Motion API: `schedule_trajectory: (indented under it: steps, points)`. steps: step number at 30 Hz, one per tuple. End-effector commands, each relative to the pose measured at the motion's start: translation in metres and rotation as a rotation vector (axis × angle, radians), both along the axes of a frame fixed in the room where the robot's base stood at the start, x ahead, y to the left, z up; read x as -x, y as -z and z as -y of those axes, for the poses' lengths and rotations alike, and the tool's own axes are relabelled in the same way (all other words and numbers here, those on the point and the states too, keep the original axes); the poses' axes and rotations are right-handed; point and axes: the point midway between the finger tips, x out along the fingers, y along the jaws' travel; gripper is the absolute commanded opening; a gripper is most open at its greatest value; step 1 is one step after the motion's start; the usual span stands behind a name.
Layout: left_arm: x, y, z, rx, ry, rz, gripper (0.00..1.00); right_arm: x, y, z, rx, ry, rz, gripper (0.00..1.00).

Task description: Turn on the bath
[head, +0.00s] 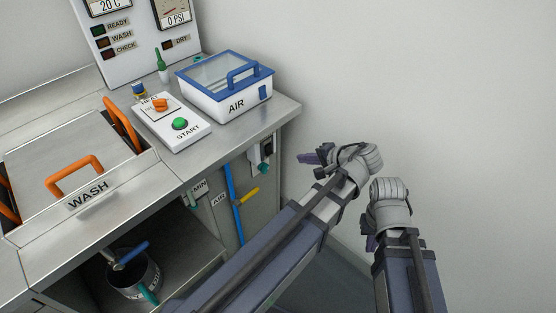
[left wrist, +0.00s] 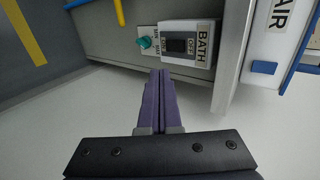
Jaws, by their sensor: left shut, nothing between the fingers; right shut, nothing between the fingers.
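The bath switch box (left wrist: 204,30) is white, labelled BATH, and has a dark rocker switch (left wrist: 177,45) with an OFF marking beside it. My left gripper (head: 307,157) is shut and empty, just to the right of the box. In the left wrist view its purple fingers (left wrist: 161,75) lie together, pointing toward the box and teal knob, apparently short of them. My right gripper (head: 371,243) is shut and empty, lower right, away from the counter; its fingertips are partly hidden.
A teal knob (left wrist: 146,42) marked MIN and MAX is beside the switch. A yellow-handled valve (head: 249,195) on a blue pipe is below. The blue-lidded AIR box (head: 235,105) and START panel (head: 179,124) stand on the counter. The wall side is free.

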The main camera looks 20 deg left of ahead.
Motion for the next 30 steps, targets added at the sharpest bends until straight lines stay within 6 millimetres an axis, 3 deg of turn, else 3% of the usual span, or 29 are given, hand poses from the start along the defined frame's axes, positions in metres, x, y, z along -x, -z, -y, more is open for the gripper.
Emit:
schedule_trajectory:
  steps: [16, 30]
  points:
    - [-0.002, 0.008, -0.005, -0.013, -0.002, 0.006, 0.0, 0.0, 0.01, 0.0, 0.001, 0.0, 0.0, 0.0]
    - [-0.026, 0.062, -0.073, -0.013, -0.002, 0.006, 0.0, -0.001, 0.064, 0.002, 0.009, -0.004, 0.004, 0.0]
